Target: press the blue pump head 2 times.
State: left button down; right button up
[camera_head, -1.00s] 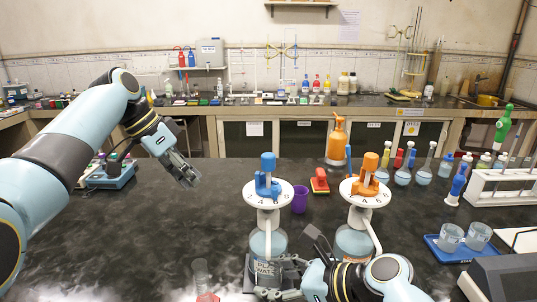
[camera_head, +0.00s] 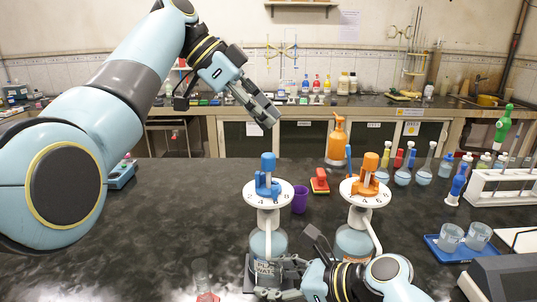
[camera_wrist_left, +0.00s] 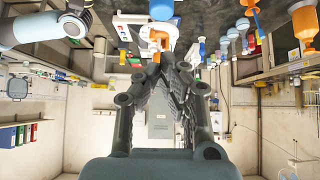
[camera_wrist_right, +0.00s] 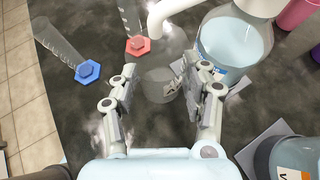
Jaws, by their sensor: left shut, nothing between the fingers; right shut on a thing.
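The blue pump head (camera_head: 267,178) stands upright on a white numbered disc (camera_head: 254,199) above a clear bottle of blue liquid (camera_head: 260,245). My left gripper (camera_head: 270,117) is shut and empty, in the air above the blue pump head and clear of it. Its closed fingers also show in the left wrist view (camera_wrist_left: 170,62). My right gripper (camera_head: 268,281) is low at the front of that bottle. In the right wrist view its fingers (camera_wrist_right: 158,82) are shut on a clear glass beaker (camera_wrist_right: 162,88), beneath the white spout (camera_wrist_right: 168,14).
An orange pump head (camera_head: 367,178) on a second bottle (camera_head: 353,242) stands close to the right. A purple cup (camera_head: 300,200) and a red block (camera_head: 319,182) lie behind. A blue tray (camera_head: 450,254) holds beakers.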

aim_at(264, 155)
pick_arm(q)
jog(key=shift+f, duration=1.65)
jog(key=shift+f, duration=0.15)
jog(key=shift+f, duration=2.4)
dwell(1.7)
jog(key=shift+r, duration=2.45)
jog(key=shift+f, duration=0.2)
